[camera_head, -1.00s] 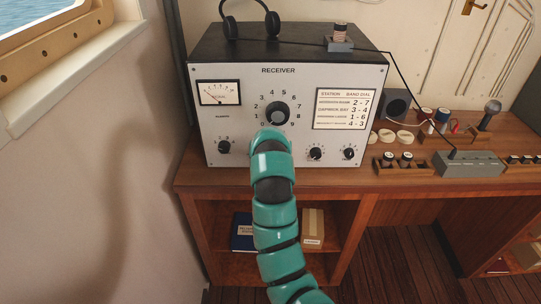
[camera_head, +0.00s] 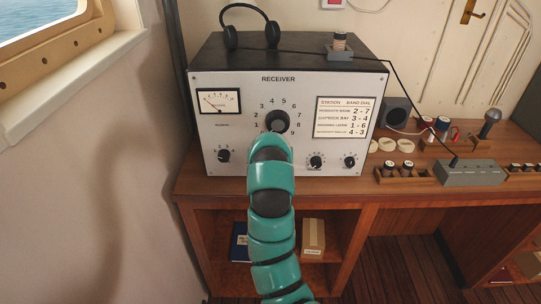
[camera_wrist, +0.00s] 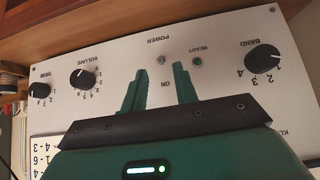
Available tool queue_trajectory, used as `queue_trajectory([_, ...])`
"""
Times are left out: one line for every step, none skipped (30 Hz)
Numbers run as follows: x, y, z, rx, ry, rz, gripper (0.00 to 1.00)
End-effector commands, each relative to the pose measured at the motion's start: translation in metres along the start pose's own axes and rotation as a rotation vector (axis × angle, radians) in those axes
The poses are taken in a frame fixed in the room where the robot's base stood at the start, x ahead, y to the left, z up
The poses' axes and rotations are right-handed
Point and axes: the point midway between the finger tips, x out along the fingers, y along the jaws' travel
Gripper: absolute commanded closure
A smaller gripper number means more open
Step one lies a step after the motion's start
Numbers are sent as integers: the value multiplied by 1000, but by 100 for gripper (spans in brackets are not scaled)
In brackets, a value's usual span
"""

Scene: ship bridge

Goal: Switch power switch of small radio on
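The radio is a black-topped box with a white front marked RECEIVER (camera_head: 240,140), standing on a wooden desk in the head view. The wrist view shows its front panel (camera_wrist: 115,62) upside down. There the small power switch (camera_wrist: 162,59) sits between the POWER and ON labels, beside a green READY lamp (camera_wrist: 197,62). I cannot tell which way its lever points. My gripper (camera_wrist: 159,70) is open, its two green fingers apart, with the switch between and just beyond the tips. No contact shows. In the head view my teal arm hides the switch and gripper.
Volume (camera_wrist: 82,78) and band (camera_wrist: 262,57) knobs flank the switch. The large tuning dial (camera_head: 277,121) is just above my arm in the head view. Headphones (camera_head: 251,30) lie on top of the radio.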

Motion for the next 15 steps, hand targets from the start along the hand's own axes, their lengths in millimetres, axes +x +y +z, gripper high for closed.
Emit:
queue_trajectory([-14,-2,-4,2,4,-5,71])
queue_trajectory([-20,-2,-4,2,4,-6,71])
queue_trajectory([-27,-1,-3,4,1,-6,71])
queue_trajectory([-31,-1,-3,3,0,-5,71])
queue_trajectory([-34,-1,-3,2,0,-5,71])
queue_trajectory([-40,-2,-3,1,0,-6,71])
queue_trajectory([-44,-2,-3,2,0,-5,71])
queue_trajectory([-48,-1,-3,2,-1,-5,71])
queue_trajectory([-54,-2,-3,3,-2,-6,71])
queue_trajectory([-58,-1,-3,3,-2,-5,71])
queue_trajectory([-64,-2,-3,3,1,-6,71])
queue_trajectory([-71,-2,-3,3,2,-7,71])
queue_trajectory([-76,-2,-3,4,2,-7,71])
queue_trajectory([-81,-2,-3,3,1,-7,71])
queue_trajectory([-88,-1,-2,4,-1,-7,71])
